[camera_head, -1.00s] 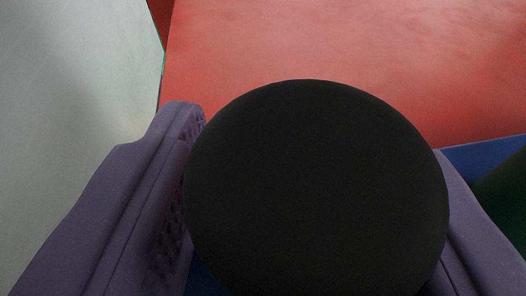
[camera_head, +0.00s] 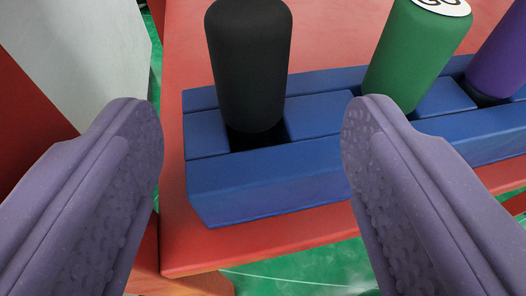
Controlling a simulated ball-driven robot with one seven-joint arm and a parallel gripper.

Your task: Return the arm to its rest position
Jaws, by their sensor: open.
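My gripper (camera_head: 252,118) shows as two purple padded fingers, spread wide apart with nothing between them. It is back from the blue rack (camera_head: 265,185). A black roll (camera_head: 249,65) stands in the rack's left slot, ahead of the gap between the fingers and apart from both. A green roll (camera_head: 412,55) with a white printed top stands in the rack to its right, partly behind my right finger. A purple roll (camera_head: 500,62) stands at the right edge, cut off by the frame.
The rack stands on a red table (camera_head: 330,245), whose front edge shows below it. A green floor (camera_head: 300,270) lies beyond that edge. A pale grey panel (camera_head: 80,50) and a dark red surface (camera_head: 30,125) are at the left.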

